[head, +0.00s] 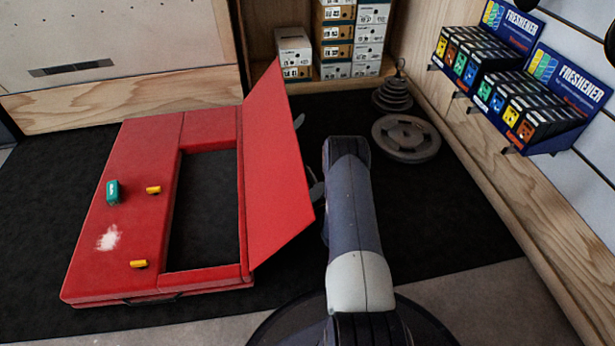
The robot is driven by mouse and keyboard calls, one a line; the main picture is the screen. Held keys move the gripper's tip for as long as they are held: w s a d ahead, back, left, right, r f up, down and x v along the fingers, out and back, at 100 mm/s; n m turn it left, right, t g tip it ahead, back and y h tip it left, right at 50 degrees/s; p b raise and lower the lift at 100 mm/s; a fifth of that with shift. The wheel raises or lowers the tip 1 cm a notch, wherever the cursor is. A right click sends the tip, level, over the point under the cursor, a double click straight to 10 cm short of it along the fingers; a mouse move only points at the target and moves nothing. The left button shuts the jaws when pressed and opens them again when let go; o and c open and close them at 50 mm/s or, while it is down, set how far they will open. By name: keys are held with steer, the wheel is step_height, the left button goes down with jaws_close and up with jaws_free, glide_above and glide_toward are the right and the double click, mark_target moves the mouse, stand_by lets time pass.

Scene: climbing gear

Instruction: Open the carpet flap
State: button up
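A red crash pad (135,215) lies on the black floor mat at the left in the head view. Its red carpet flap (275,170) is raised along the right side of a rectangular opening and leans out to the right. The opening shows a dark surface inside. My arm comes up from the bottom, right of the flap. Pale metal parts, seemingly of my gripper (316,188), show just past the flap's right edge. The flap hides the rest, so I cannot tell whether the fingers are open or touch it.
Weight plates (406,138) lie at the back right. Boxes (335,40) fill a back shelf. Freshener displays (540,95) hang on the right wall. Black mat is clear right of my arm.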

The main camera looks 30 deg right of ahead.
mark_target(301, 188)
jaws_close()
steer(key=a+r+n+p, duration=0.1)
steer(key=w+a+r+n+y, duration=0.1)
steer(key=a+r, duration=0.1)
steer(key=a+r+n+p, duration=0.1)
steer(key=a+r, duration=0.1)
steer(key=shift+w+a+n+g+y+p, duration=0.15)
steer(key=shift+w+n+g+y+p, duration=0.15)
steer(key=shift+g, duration=0.1)
steer(key=shift+o, duration=2.4)
jaws_free()
steer(key=p+v, duration=0.2)
steer(key=v, duration=0.9)
steer(key=shift+p, duration=0.4)
steer(key=shift+f, duration=0.1)
